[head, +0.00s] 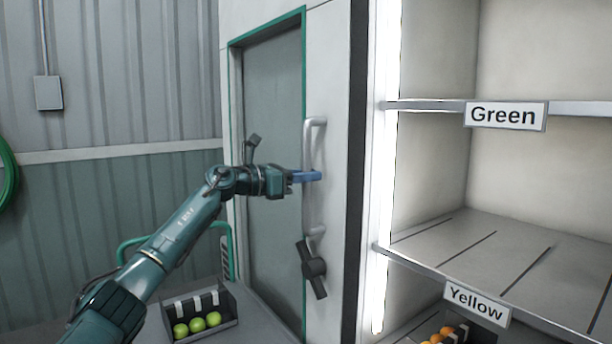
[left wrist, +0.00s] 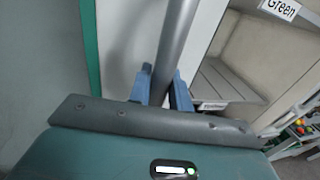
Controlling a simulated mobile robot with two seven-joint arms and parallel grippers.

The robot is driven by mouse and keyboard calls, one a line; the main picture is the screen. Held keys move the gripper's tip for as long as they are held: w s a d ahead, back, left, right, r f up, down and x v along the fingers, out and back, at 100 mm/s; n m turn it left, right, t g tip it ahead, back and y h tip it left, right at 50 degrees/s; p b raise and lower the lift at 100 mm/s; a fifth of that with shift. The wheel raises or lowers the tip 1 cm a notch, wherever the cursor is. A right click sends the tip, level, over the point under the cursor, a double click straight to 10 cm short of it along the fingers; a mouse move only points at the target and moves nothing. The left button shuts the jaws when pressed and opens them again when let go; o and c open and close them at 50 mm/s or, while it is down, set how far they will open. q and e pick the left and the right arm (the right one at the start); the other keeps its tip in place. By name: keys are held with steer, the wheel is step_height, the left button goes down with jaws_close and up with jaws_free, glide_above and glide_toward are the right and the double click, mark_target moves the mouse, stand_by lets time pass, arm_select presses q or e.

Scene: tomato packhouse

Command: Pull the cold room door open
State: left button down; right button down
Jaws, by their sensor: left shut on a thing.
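The cold room door (head: 335,80) shows as a pale panel beside a grey, green-edged area (head: 272,110) in the head view. I cannot tell from this view how far it stands open. Its upright light-grey handle (head: 314,140) is a long bar; in the left wrist view the handle (left wrist: 177,40) runs down between the fingers. My left gripper (head: 308,177) has its blue fingers shut on the handle, around its middle; the fingers also show in the left wrist view (left wrist: 162,88). A dark latch (head: 313,268) sits below the handle. My right gripper is not in view.
White shelves labelled Green (head: 506,115) and Yellow (head: 477,302) stand to the right. A dark crate (head: 205,330) with green tomatoes (head: 197,325) lies low, below my left forearm. A green tubular frame (head: 229,240) stands by the wall.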

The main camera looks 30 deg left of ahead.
arm_select(q)
steer(key=shift+w+a+r, duration=0.1)
steer(key=shift+a+r, duration=0.05)
steer(key=shift+a, duration=0.15)
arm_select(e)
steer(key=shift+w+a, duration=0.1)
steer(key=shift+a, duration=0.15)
arm_select(q)
steer(key=c, duration=1.3)
jaws_free()
steer(key=shift+c, duration=0.2)
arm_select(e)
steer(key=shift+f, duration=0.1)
